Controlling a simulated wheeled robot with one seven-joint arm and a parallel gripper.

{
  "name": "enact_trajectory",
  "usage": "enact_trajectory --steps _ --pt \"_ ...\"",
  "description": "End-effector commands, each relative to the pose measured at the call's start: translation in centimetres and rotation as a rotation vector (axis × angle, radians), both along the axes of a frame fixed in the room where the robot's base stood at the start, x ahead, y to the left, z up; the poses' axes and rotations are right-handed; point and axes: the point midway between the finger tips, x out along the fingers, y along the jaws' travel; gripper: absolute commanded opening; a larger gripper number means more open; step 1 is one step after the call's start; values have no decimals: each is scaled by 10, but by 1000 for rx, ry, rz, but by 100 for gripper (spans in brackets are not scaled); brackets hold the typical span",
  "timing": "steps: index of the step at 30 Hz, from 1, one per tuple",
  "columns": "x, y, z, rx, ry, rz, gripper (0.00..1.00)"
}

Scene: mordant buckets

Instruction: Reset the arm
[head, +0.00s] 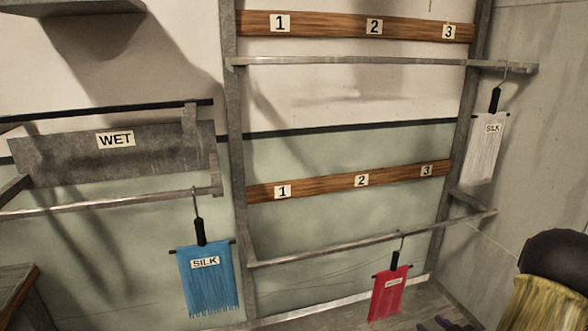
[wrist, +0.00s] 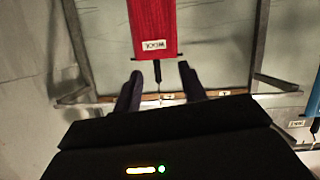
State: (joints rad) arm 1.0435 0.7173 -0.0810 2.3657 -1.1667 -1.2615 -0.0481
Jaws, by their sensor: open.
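My gripper (wrist: 160,70) is open in the wrist view, with its two dark fingers apart. A red hank labelled WOOL (wrist: 153,25) hangs on a black-handled hanger. The handle shows between the fingertips in that view; I cannot tell whether it lies between them or beyond them. In the head view the red hank (head: 388,293) hangs from the lower rail, near label 3. Dark finger-like tips (head: 440,326), probably my gripper's, show at the bottom edge, to the right of the hank and apart from it in the picture.
A blue SILK hank (head: 207,285) hangs at the left from the rail under the WET board (head: 115,150). A white SILK hank (head: 487,150) hangs from the upper rail (head: 350,61) at the right. The lower rail (head: 330,247) is otherwise bare. A wall stands at the right.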

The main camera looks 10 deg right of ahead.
Motion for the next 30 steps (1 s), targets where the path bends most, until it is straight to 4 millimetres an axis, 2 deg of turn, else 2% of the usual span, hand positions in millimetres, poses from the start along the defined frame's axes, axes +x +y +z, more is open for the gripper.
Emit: enact_trajectory --steps 1,6,11,14,19,24,30 --pt "11 8 3 -20 35 3 41" --pt "39 32 8 -82 206 -46 41" --pt "53 66 17 -111 363 -102 41" --pt "54 95 24 -112 456 -128 41" --pt "40 153 35 -84 612 -162 41" --pt "12 209 44 -34 758 -171 41" --pt "-22 257 50 20 887 -161 41"
